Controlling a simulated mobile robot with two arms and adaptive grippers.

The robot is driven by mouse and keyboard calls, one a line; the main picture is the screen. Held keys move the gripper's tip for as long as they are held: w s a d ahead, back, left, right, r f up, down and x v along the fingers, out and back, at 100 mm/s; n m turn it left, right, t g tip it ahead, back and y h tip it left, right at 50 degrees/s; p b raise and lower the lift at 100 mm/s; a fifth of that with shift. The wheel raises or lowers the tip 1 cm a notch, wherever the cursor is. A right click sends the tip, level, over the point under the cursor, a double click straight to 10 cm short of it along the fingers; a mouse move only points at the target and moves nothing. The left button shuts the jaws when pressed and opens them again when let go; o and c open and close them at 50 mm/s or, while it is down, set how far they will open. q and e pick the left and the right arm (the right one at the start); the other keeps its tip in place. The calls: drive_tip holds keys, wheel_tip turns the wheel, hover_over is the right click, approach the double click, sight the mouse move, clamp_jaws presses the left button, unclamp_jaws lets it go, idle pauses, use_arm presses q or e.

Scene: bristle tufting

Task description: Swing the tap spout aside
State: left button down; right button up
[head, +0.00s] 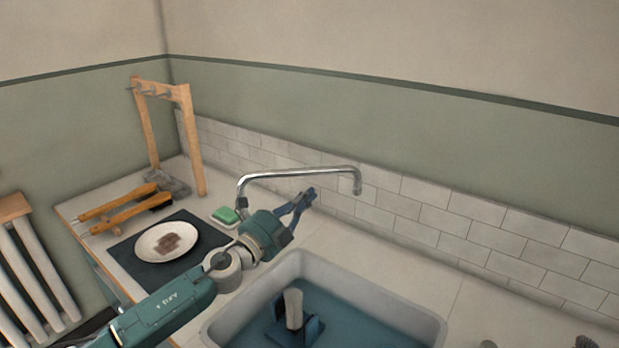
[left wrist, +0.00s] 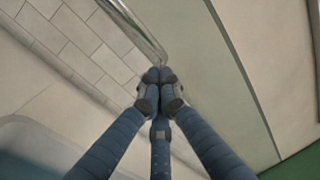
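The tap spout (head: 300,173) is a thin chrome tube that rises at the left, runs right above the counter behind the sink and bends down at its right end. It also shows in the left wrist view (left wrist: 138,32), running down to just past my fingertips. My left gripper (head: 310,194) is below the spout's horizontal run in the head view, with its blue fingers pointing towards the tiled wall. In the left wrist view its fingertips (left wrist: 159,75) are together with nothing visible between them. Whether they touch the spout I cannot tell. The tap's base is hidden behind my left arm.
The sink (head: 428,318) holds blue water and a blue piece with a white cylinder (head: 293,309). A green sponge (head: 225,214), a plate (head: 152,247) on a dark mat, wooden-handled brushes (head: 120,205) and a wooden rack (head: 190,140) stand left.

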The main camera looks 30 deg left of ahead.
sight(321, 172)
use_arm(q)
drive_tip(key=w, duration=0.1)
drive_tip(key=w+a, duration=0.1)
drive_tip(key=w, duration=0.1)
drive_tip(key=w+a+r, duration=0.1)
drive_tip(key=w, duration=0.1)
drive_tip(key=shift+w, duration=0.25)
use_arm(e)
drive_tip(key=shift+a+r, duration=0.35)
drive_tip(key=shift+a, duration=0.4)
use_arm(q)
drive_tip(key=shift+r, duration=0.1)
use_arm(e)
drive_tip(key=shift+d, duration=0.25)
